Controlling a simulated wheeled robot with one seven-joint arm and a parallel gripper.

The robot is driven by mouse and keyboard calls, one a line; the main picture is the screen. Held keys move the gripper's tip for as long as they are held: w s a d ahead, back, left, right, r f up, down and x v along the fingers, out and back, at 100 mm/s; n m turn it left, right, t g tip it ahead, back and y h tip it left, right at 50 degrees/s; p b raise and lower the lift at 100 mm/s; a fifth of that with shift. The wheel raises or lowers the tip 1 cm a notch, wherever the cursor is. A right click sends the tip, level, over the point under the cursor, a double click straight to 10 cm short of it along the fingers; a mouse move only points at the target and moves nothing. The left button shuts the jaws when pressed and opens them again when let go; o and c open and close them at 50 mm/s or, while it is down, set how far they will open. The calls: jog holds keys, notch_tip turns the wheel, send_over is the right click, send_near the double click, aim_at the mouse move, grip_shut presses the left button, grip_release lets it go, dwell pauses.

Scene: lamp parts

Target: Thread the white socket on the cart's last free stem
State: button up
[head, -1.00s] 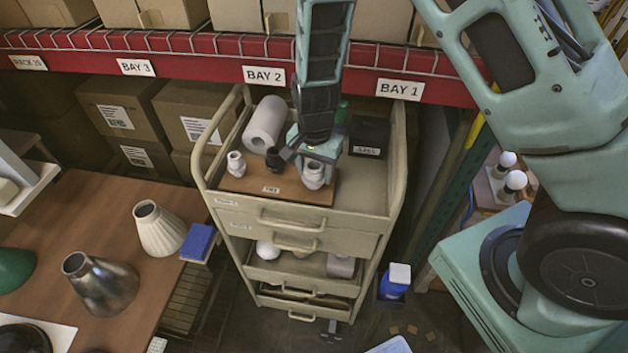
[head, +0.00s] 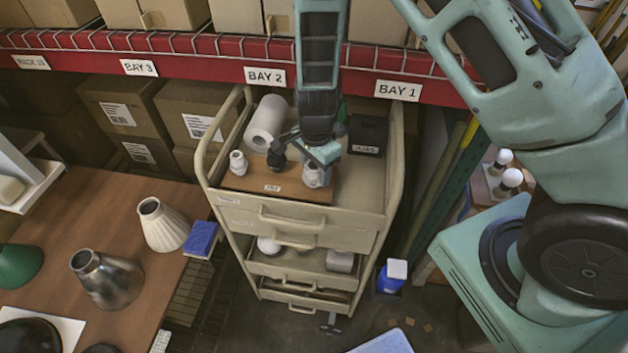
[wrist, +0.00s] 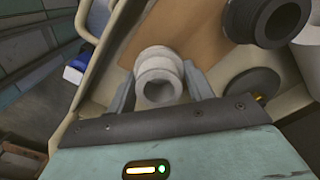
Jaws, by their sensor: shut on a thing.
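A white socket (head: 315,176) is at the right end of the brown board (head: 245,183) on the cart's top. In the wrist view the white socket (wrist: 158,80), with a round dark opening, sits between the two grey fingers of my gripper (wrist: 158,92). My gripper (head: 318,165) is shut on it. Its underside is hidden, so I cannot tell whether it is on a stem. Another white socket (head: 238,163) stands at the board's left end. A black socket (head: 276,158) stands between them; a dark ringed part (wrist: 264,16) shows at the wrist view's upper right.
The cart (head: 300,222) has a raised rim. A white roll (head: 266,122) and a black box (head: 367,134) stand behind the board. The red shelf beam (head: 200,80) runs close behind. Lamp shades (head: 162,226) stand on the table at left. A blue container (head: 392,276) is right of the cart.

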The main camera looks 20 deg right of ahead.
jog(key=m, duration=0.1)
jog(key=m+p, duration=0.2)
jog(key=m, duration=0.1)
jog(key=shift+s, duration=0.25)
jog(key=shift+f+m+p, duration=0.15)
jog(key=shift+m+p, duration=0.6)
jog(key=shift+m, duration=0.45)
jog(key=m+p, duration=0.2)
jog(key=m, duration=0.1)
jog(key=shift+s, duration=0.1)
jog(key=shift+a+m+p, duration=0.1)
jog(key=shift+m+p, duration=1.25)
jog(key=shift+m, duration=0.55)
